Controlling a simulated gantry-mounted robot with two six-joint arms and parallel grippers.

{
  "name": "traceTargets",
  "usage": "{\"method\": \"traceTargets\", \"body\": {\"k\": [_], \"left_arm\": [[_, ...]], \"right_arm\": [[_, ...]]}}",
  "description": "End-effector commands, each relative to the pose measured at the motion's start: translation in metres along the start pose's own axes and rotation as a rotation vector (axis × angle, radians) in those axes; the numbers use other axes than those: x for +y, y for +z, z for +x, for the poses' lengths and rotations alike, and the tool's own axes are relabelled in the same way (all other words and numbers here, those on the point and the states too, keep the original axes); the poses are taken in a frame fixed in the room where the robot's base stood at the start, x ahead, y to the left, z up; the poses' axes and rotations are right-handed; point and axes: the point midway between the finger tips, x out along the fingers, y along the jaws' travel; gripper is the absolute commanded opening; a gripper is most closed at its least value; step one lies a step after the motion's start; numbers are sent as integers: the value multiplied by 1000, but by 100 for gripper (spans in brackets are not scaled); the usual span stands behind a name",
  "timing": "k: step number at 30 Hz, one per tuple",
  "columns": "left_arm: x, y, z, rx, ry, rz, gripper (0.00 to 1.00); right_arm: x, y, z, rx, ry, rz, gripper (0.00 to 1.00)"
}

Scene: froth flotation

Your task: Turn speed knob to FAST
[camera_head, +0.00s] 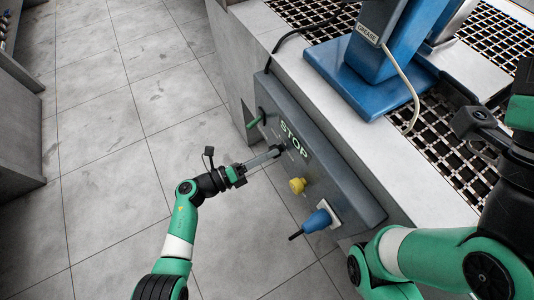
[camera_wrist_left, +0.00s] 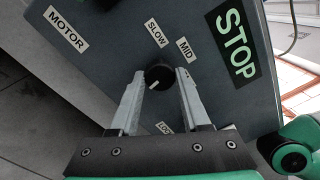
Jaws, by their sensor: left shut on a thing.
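The black speed knob (camera_wrist_left: 159,77) sits on the grey control panel (camera_wrist_left: 110,75) between the fingertips of my left gripper (camera_wrist_left: 158,80). Its white pointer mark aims down and left in the left wrist view. The SLOW label (camera_wrist_left: 155,32) and MID label (camera_wrist_left: 185,50) are above and right of the knob. No FAST label can be read; the fingers cover part of the panel. In the head view my left gripper (camera_head: 279,150) reaches the panel face below the STOP label (camera_head: 294,139) and is shut on the knob. My right gripper (camera_head: 478,128) is at the right, its jaws unclear.
A yellow knob (camera_head: 297,185) and a blue plug (camera_head: 318,220) stick out of the panel close to my left gripper. A green lever (camera_head: 255,121) is at its far end. A blue GREASE machine (camera_head: 375,55) stands above. The tiled floor (camera_head: 110,130) at left is clear.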

Motion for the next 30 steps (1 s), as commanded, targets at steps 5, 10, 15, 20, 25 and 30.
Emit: {"method": "traceTargets", "body": {"k": [5,10,15,20,25,30], "left_arm": [[1,0,0,3,1,97,0],[0,0,0,4,0,152,0],[0,0,0,5,0,176,0],[0,0,0,5,0,181,0],[0,0,0,5,0,181,0],[0,0,0,5,0,180,68]], "right_arm": [[0,0,0,0,0,0,60],[0,0,0,0,0,0,60],[0,0,0,0,0,0,60],[0,0,0,0,0,0,60],[0,0,0,0,0,0,60],[0,0,0,0,0,0,60]]}}
